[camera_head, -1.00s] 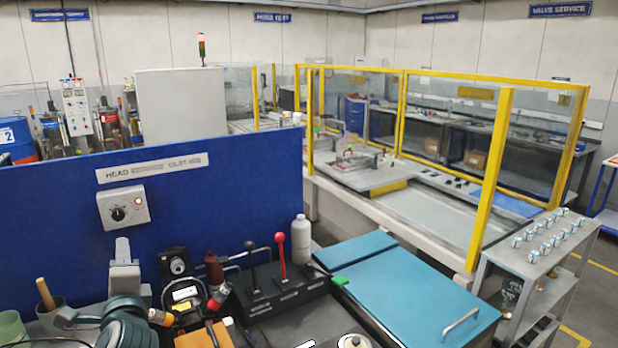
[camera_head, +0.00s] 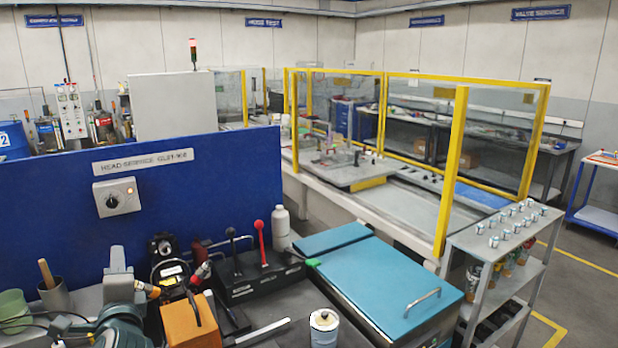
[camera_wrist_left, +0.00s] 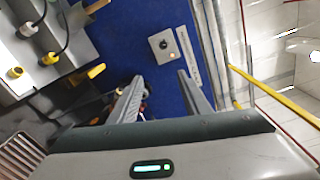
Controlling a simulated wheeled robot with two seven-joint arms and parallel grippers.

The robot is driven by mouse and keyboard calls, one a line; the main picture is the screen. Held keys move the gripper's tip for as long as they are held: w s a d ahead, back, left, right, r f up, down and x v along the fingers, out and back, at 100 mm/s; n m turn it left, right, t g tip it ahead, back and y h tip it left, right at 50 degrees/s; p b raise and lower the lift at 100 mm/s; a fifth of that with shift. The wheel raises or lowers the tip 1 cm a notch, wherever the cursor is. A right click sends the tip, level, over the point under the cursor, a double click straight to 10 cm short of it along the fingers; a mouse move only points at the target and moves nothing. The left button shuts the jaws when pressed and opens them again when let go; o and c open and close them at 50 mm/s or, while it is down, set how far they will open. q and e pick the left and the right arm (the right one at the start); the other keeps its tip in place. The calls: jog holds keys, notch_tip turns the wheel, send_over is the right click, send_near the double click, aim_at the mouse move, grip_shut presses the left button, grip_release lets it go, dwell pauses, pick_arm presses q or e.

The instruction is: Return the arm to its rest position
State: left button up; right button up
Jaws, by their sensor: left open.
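My left gripper (camera_wrist_left: 160,76) shows in the left wrist view, its two grey fingers apart with nothing held between them. Beyond the fingers is the blue panel (camera_wrist_left: 115,30) with its grey switch box (camera_wrist_left: 165,47). My right gripper is in no view.
In the head view the blue panel (camera_head: 50,210) stands behind a crowded bench. On it are a lever block (camera_head: 250,280), an orange box (camera_head: 190,322), a white can (camera_head: 324,328) and a teal-lidded case (camera_head: 385,285). A grey shelf cart (camera_head: 505,255) stands right.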

pick_arm(q)
jog(key=s+d+f+n+g+h, duration=0.35)
jog(key=s+f, duration=0.35)
jog(key=f, duration=0.6)
jog(key=s+d+f+n+g+h, duration=0.2)
jog(key=s+d+f, duration=0.3)
jog(key=f, duration=0.8)
jog(key=s+d+f+n+g+h, duration=0.3)
jog(key=s+f, duration=0.4)
jog(key=s, duration=0.6)
jog(key=s+d+f+n+g+h, duration=0.1)
jog(key=s+d+f+n+g, duration=0.25)
jog(key=s+f, duration=0.6)
jog(key=s+f+g+b, duration=0.1)
jog(key=s+f+b, duration=0.1)
jog(key=f, duration=1.3)
jog(key=s+f+b, duration=0.2)
jog(key=f+b, duration=0.1)
jog(key=f, duration=1.2)
jog(key=s+a+f+g+b, duration=0.1)
jog(key=s+f+b, duration=0.3)
jog(key=s+f, duration=1.4)
notch_tip(320, 180, down, 4)
jog(key=shift+a+r, duration=0.25)
jog(key=shift+a, duration=0.4)
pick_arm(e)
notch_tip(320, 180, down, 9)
